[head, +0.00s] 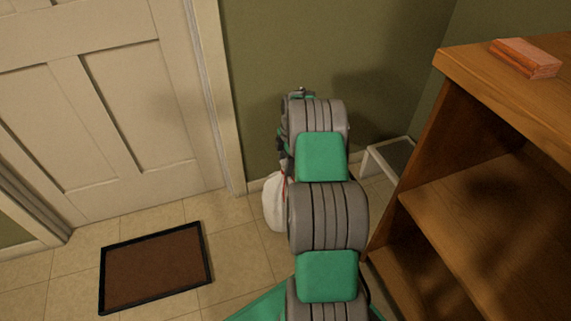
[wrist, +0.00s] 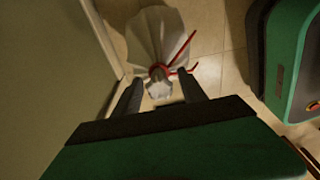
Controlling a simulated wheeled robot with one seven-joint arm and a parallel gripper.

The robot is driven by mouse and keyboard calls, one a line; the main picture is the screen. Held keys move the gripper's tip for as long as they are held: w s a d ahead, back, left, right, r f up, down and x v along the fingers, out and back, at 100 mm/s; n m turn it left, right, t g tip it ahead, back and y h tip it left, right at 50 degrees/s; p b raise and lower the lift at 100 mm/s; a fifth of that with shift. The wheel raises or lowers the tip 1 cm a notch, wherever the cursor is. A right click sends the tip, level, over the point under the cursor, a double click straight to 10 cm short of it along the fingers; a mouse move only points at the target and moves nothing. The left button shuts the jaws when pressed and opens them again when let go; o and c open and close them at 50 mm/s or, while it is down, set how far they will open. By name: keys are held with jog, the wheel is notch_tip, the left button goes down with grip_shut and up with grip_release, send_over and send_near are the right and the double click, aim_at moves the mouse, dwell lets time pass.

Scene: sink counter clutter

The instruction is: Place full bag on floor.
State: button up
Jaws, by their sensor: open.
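A white full bag (wrist: 157,32) with a red tie (wrist: 160,71) shows in the wrist view, its gathered neck toward me. In the head view the bag (head: 274,204) is partly hidden behind my arm and appears to rest on the tiled floor near the wall. My gripper (wrist: 159,77) is open, with its two dark fingers on either side of the bag's neck and gaps between. In the head view my arm hides the fingers. Red tie ends stick out to the right in the wrist view.
A brown mat with a black edge (head: 155,268) lies on the floor before a closed white door (head: 110,110). A wooden shelf unit (head: 450,110) stands at right, with reddish blocks (head: 526,58) on top. A white-framed object (head: 385,158) stands by the wall. Floor between mat and bag is clear.

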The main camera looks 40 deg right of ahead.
notch_tip(320, 180, up, 11)
jog(key=d+p, duration=0.1)
jog(key=p, duration=0.3)
jog(key=s+a+r+m, duration=0.3)
jog(key=a+r, duration=0.3)
jog(key=a, duration=0.2)
jog(key=s+a+r+m, duration=0.2)
jog(key=a+r+m, duration=0.1)
jog(key=a+r, duration=0.45)
jog(key=s+a+m, duration=0.4)
jog(key=s+a, duration=0.2)
jog(key=s, duration=0.3)
jog(key=s+a+m+t+h, duration=0.1)
jog(key=s+a+m, duration=0.4)
jog(key=s+a, duration=0.2)
jog(key=shift+s+f+t, duration=0.3)
jog(key=shift+s, duration=0.85)
